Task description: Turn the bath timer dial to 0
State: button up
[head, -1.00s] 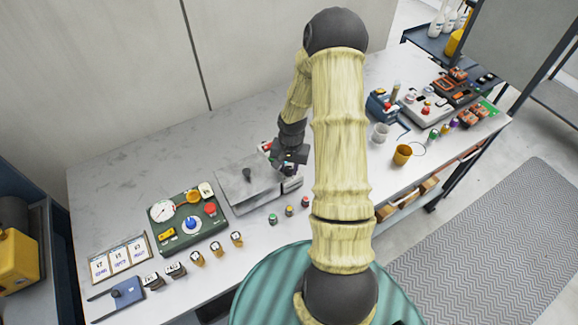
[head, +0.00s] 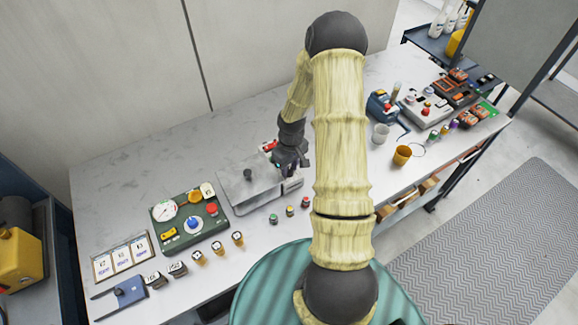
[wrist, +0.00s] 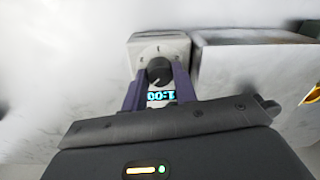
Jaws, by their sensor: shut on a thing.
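The bath timer (wrist: 174,46) is a small pale box with a dark round dial (wrist: 158,70) on its face, seen in the wrist view. Its lit display (wrist: 161,96) shows upside down and seems to read 1:00. My gripper (wrist: 158,78) has its two purple fingers on either side of the dial, shut on it. The marks around the dial are too small to read. In the head view my gripper (head: 289,165) is at the right end of the grey metal bath, and it hides most of the timer.
The grey lidded bath (head: 250,187) stands directly beside the timer. A green control panel (head: 189,222) lies to the left. Several small capped items stand along the front edge.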

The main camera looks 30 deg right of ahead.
aim_at(289, 167)
jog(key=n, duration=0.4)
jog(key=shift+n+p, duration=0.3)
jog(key=shift+p, duration=0.1)
jog(key=n+p, duration=0.1)
jog(key=n, duration=0.3)
jog(key=shift+w+a+n, duration=0.1)
jog(key=shift+n, duration=0.2)
jog(key=o, duration=1)
jog(key=r, duration=0.5)
jog(key=r+b, duration=0.1)
jog(key=r, duration=0.5)
jog(key=r+b, duration=0.1)
jog(key=r, duration=0.5)
jog(key=shift+w+d+r, duration=0.2)
jog(key=shift+w, duration=0.1)
